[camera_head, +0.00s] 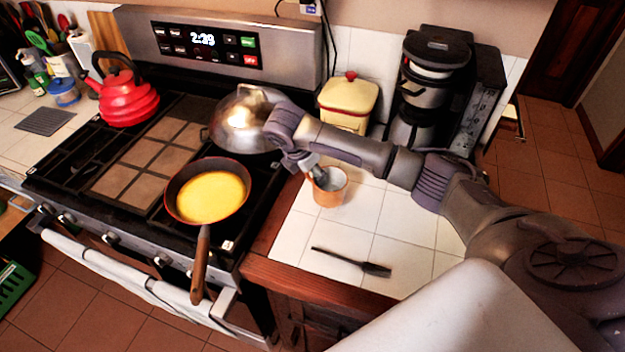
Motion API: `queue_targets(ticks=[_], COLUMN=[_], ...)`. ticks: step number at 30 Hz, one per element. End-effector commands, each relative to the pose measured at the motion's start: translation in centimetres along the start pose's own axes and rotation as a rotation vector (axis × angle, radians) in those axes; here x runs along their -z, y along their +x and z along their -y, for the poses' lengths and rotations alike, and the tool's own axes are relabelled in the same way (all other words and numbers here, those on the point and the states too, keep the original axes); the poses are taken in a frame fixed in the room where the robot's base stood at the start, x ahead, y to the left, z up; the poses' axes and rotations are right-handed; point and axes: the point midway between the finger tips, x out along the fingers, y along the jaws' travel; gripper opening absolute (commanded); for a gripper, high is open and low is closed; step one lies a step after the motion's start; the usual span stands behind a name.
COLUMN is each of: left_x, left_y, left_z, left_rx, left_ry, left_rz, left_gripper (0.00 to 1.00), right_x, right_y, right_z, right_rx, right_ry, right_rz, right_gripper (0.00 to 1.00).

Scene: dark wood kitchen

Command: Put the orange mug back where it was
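The orange mug (331,194) stands upright on the white tiled counter, to the right of the stove. My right arm reaches in from the right, and its gripper (319,177) points down at the mug's left rim. The fingertips overlap the mug's opening and are small and partly hidden. I cannot tell whether they are closed on the rim or only beside it. My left gripper is not in view.
A pan (211,191) with yellow food sits on the stove, its handle toward the front. A metal dome lid (240,122), red kettle (127,98), yellow canister (347,101) and coffee maker (428,85) stand behind. A black utensil (350,262) lies on the front counter.

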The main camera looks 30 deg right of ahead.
Motion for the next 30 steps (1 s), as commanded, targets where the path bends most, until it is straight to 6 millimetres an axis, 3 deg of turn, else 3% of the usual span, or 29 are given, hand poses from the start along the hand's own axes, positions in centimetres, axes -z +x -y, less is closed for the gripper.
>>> queue_targets(ticks=[5,13,24,25,30], left_x=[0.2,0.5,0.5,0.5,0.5], left_y=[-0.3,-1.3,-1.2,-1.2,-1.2], left_z=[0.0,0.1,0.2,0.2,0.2], left_rx=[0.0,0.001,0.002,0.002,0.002], left_ry=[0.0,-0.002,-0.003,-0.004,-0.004], left_rz=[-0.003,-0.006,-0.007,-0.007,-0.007], left_gripper=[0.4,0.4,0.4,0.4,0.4], right_x=[-0.2,1.1,1.3,1.3,1.3], right_y=[0.9,4.1,4.6,4.7,4.7], right_z=[-0.8,-0.7,-0.7,-0.7,-0.7], right_rx=[0.001,0.0,-0.001,0.0,0.0], right_ry=[0.0,0.0,0.001,0.0,0.0], right_rz=[0.001,0.001,0.002,0.001,0.001], right_gripper=[0.0,0.0,0.0,0.51,0.74])
